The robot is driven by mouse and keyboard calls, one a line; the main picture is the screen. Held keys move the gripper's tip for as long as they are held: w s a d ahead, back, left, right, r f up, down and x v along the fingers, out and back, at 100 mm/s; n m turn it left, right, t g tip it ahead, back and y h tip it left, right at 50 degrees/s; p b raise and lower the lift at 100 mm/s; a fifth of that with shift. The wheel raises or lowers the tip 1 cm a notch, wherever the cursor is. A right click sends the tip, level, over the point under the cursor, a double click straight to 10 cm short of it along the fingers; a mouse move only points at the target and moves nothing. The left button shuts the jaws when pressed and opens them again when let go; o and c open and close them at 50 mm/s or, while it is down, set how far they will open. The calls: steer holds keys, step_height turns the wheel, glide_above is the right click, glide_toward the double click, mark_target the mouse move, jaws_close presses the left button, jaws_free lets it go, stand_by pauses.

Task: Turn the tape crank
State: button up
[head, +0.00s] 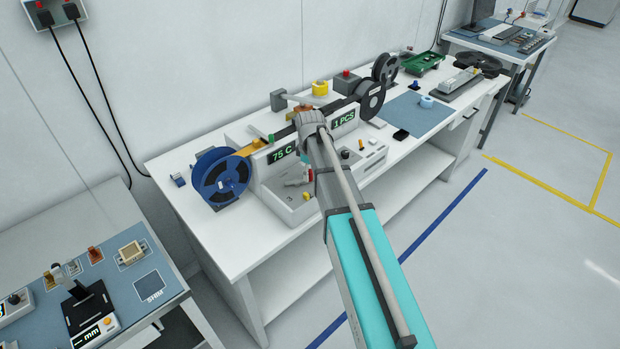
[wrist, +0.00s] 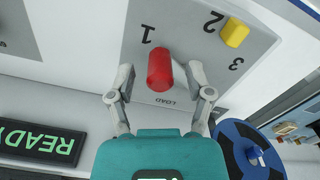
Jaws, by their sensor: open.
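A red cylindrical handle (wrist: 159,70) stands on the grey panel (wrist: 200,62) marked LOAD, close to the number 1, in the wrist view. My gripper (wrist: 160,78) is open, with one finger on each side of the handle and a visible gap to each finger. A yellow knob (wrist: 234,32) sits between the numbers 2 and 3. In the head view the red handle (head: 294,182) shows small on the front of the machine, and my arm hides part of that area. No part is labelled as a crank.
A blue reel (head: 221,178) stands at the machine's left end, close to my gripper's right side in the wrist view (wrist: 235,150). Displays reading 75 C (head: 282,152) and 1 PCS (head: 344,119) face forward. A blue mat (head: 425,115) lies to the right on the white bench.

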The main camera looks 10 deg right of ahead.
steer(key=shift+f, duration=0.45)
jaws_close()
